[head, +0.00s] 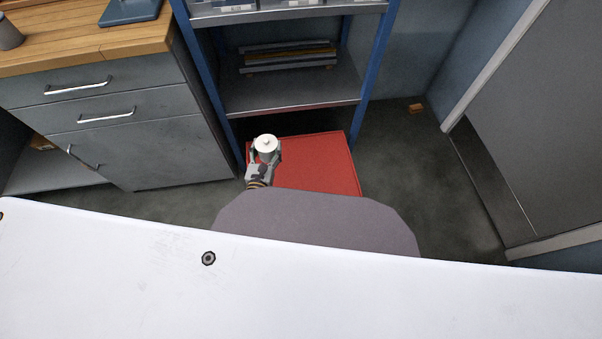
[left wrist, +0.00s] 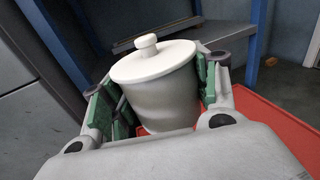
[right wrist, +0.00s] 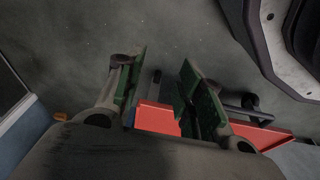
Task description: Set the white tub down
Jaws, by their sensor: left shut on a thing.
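The white tub (head: 267,150) has a round lid with a small knob and is held upright over the left part of the red cart top (head: 318,170). My left gripper (head: 264,157) is shut on it, with a finger on either side. In the left wrist view the tub (left wrist: 160,88) sits between the green pads of the left gripper (left wrist: 158,100). I cannot tell whether its base touches the red surface. My right gripper (right wrist: 160,85) is open and empty in the right wrist view, with the red surface (right wrist: 157,118) behind its fingers.
A blue-framed shelf unit (head: 290,92) rises behind the red surface. A grey drawer cabinet (head: 150,150) with a wooden top stands at the left. A small brown block (head: 416,108) lies on the floor by the wall. The right part of the red surface is clear.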

